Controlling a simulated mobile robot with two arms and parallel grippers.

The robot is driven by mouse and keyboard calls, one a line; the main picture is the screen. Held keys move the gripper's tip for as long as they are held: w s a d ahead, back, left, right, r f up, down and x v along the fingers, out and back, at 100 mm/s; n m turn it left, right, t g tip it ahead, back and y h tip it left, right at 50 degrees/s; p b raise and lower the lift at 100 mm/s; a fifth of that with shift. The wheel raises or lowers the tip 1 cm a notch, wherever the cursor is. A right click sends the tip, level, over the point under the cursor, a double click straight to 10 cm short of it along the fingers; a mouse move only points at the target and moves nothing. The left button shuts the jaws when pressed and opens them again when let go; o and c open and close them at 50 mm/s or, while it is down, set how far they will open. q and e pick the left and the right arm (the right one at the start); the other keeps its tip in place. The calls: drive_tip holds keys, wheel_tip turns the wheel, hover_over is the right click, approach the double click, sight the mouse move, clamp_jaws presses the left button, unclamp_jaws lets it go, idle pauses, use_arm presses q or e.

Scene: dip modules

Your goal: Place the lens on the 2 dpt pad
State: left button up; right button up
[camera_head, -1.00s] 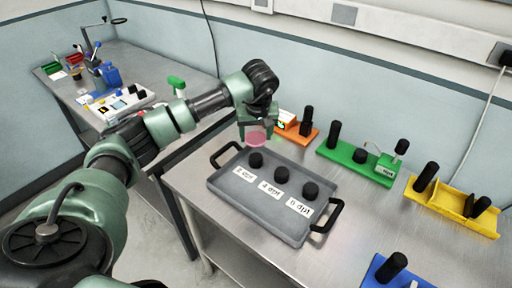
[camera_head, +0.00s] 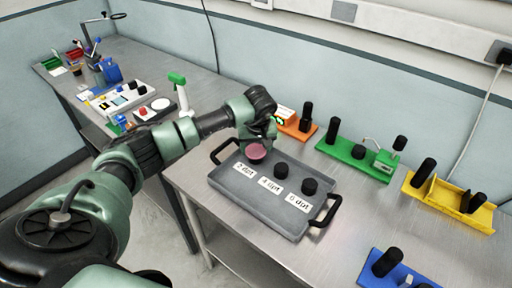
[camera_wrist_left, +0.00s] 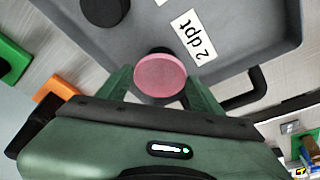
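The lens is a pink disc (camera_head: 256,152) at my left gripper (camera_head: 258,141), over the left pad spot of the grey tray, beside the "2 dpt" label (camera_head: 243,170). In the left wrist view, the lens (camera_wrist_left: 160,76) lies between the two green fingertips (camera_wrist_left: 160,82), which appear to close on its sides. A dark rim of the 2 dpt pad (camera_wrist_left: 154,50) shows just behind the lens; most of the pad is hidden. I cannot tell whether the lens touches it. My right gripper is not in view.
The grey tray (camera_head: 262,215) has black handles and two more black pads, by "4 dpt" (camera_head: 281,171) and "6 dpt" (camera_head: 309,186).

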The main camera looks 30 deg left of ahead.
use_arm(q)
drive_tip(key=shift+o, duration=1.2)
drive_tip(key=shift+r, duration=0.5)
drive_tip(key=b+v, duration=0.2)
drive_tip(key=v, duration=0.9)
drive_tip(key=shift+r, duration=0.2)
drive_tip(key=shift+s+d, duration=0.1)
